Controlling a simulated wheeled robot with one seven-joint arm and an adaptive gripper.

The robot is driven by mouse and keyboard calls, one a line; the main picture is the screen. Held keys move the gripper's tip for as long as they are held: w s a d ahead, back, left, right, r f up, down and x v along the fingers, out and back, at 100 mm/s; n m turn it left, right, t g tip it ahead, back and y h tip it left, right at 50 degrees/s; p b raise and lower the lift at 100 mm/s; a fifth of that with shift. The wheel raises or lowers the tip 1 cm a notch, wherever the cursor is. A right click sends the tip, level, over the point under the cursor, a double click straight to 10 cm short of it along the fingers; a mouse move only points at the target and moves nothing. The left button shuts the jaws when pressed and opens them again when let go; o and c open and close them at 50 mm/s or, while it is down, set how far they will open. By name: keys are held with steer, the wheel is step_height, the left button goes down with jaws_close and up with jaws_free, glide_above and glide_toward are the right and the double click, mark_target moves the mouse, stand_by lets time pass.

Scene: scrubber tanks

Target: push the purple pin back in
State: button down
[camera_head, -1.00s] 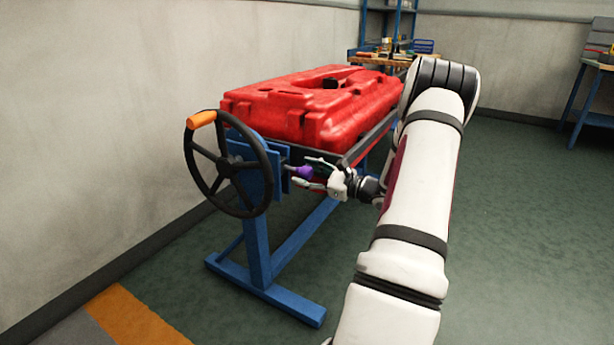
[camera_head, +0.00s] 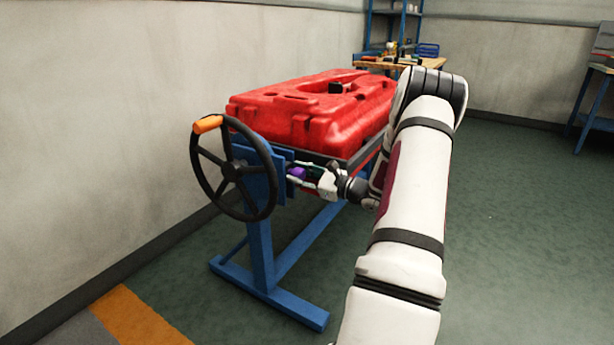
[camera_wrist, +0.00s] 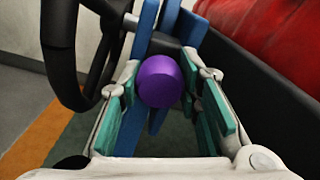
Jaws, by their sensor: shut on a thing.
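The purple pin (camera_head: 297,173) is at the blue stand's plate behind the black handwheel. In the wrist view its round purple end (camera_wrist: 161,81) faces me in front of the blue plates. My gripper (camera_head: 304,177) reaches in from the right and is shut on the pin. In the wrist view its teal-padded fingers (camera_wrist: 161,92) lie on both sides of the purple end. The pin's shaft is hidden behind its purple head, so how deep it sits cannot be seen.
The black handwheel (camera_head: 231,171) with an orange grip stands left of the blue stand (camera_head: 259,235). A red tank (camera_head: 311,118) lies on the frame just behind and above my gripper. A workbench (camera_head: 403,64) is at the back.

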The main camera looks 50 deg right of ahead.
steer(key=shift+w, duration=0.2)
steer(key=c, duration=1.2)
jaws_free()
steer(key=shift+o, duration=0.2)
steer(key=s, duration=1.2)
steer(key=shift+d, duration=0.45)
